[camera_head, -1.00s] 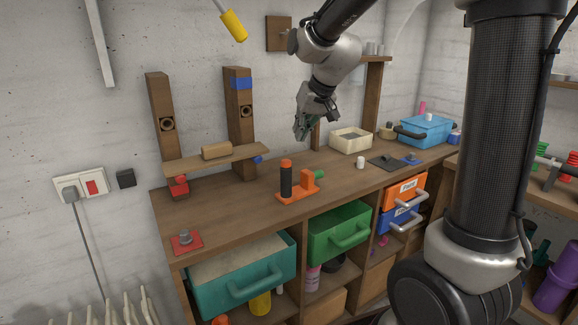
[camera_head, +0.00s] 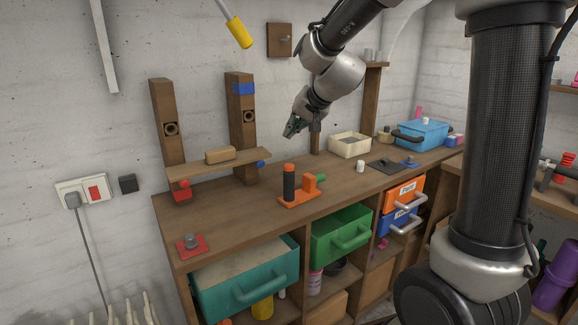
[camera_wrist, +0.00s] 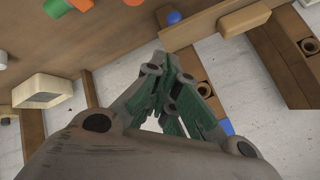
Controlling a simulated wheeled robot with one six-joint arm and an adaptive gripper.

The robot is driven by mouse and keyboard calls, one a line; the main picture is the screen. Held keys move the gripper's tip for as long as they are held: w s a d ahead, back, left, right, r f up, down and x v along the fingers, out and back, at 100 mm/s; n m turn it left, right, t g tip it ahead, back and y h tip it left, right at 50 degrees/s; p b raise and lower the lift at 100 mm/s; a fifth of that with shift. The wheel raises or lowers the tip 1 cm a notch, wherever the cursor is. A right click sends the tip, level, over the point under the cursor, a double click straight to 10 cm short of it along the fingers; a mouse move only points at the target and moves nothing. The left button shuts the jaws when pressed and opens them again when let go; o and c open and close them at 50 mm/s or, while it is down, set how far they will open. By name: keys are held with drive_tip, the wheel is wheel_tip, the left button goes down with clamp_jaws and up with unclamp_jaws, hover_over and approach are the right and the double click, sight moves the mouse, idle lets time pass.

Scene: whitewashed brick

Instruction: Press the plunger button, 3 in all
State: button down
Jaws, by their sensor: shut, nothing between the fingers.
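Two things on the workbench could be the plunger button, and I cannot tell which. One is a black upright cylinder with an orange top (camera_head: 289,182) on an orange base with a green side knob. The other is a red plate with a grey knob (camera_head: 191,242) at the front left corner. My gripper (camera_head: 290,128) is shut and empty, in the air above the back of the bench, above and behind the black cylinder and apart from both. In the wrist view my gripper's fingers (camera_wrist: 172,62) meet, and the orange base (camera_wrist: 82,6) shows at the top left edge.
A wooden shelf (camera_head: 200,163) between two posts stands behind left. A cream box (camera_head: 350,145), a white cylinder (camera_head: 361,166), a dark plate (camera_head: 384,165) and a blue box (camera_head: 423,134) are to the right. The bench top (camera_head: 235,214) is clear between the red plate and orange base.

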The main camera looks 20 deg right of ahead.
drive_tip(key=shift+f, duration=3.35)
drive_tip(key=shift+f, duration=0.1)
drive_tip(key=shift+f, duration=0.35)
drive_tip(key=shift+f, duration=0.6)
drive_tip(key=shift+r, duration=1.05)
drive_tip(key=shift+r, duration=2.5)
